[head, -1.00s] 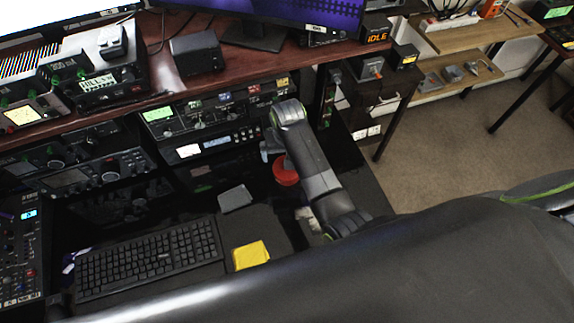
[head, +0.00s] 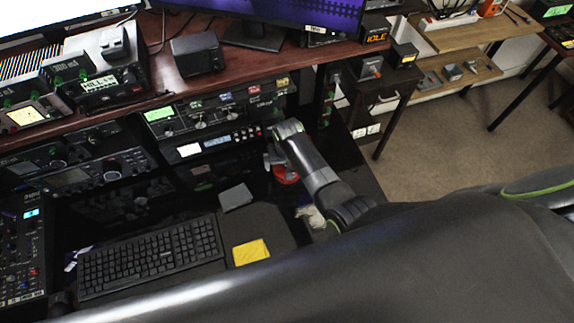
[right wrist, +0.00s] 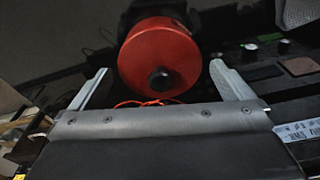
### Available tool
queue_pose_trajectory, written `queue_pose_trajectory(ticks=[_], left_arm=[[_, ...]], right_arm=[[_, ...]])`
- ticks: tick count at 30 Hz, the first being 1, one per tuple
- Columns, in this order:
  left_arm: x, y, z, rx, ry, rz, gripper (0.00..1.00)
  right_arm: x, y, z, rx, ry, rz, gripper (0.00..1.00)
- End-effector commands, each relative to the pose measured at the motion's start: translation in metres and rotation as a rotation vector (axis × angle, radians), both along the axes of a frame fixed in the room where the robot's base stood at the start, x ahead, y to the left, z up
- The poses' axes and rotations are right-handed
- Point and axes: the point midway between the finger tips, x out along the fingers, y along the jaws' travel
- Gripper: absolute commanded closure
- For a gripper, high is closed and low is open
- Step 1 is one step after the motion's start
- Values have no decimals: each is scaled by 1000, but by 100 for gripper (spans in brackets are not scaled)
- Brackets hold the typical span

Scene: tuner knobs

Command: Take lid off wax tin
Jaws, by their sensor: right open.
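The wax tin (right wrist: 150,50) shows in the right wrist view as a round red face with a black knob (right wrist: 160,80) near its lower edge. I cannot tell the lid from the body here. In the head view a small part of the red tin (head: 286,177) shows beneath my right arm, which hides the rest. My right gripper (right wrist: 159,67) is open, one finger on each side of the tin in the picture, with visible gaps. It also shows in the head view (head: 272,160), partly hidden. My left gripper is not in view.
A keyboard (head: 150,258), a yellow note (head: 251,252) and a grey box (head: 235,197) lie left of my arm. Radio units (head: 210,145) stand behind, under a wooden shelf (head: 160,95). A thin red cord (right wrist: 145,102) lies below the tin in the wrist view.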

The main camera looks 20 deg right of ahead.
Motion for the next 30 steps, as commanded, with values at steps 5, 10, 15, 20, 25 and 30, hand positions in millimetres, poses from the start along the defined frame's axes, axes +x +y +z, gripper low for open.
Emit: queue_pose_trajectory(ticks=[5, 10, 15, 20, 25, 30], left_arm=[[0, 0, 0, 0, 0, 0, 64], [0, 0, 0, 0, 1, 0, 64], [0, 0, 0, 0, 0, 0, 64], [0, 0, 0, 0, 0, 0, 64], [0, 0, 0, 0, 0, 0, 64], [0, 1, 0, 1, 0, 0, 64]], right_arm=[[0, 0, 0, 0, 0, 0, 0], [0, 0, 0, 0, 0, 0, 16], [0, 0, 0, 0, 0, 0, 38], [0, 0, 0, 0, 0, 0, 39], [0, 0, 0, 0, 0, 0, 40], [1, 0, 4, 1, -2, 0, 40]])
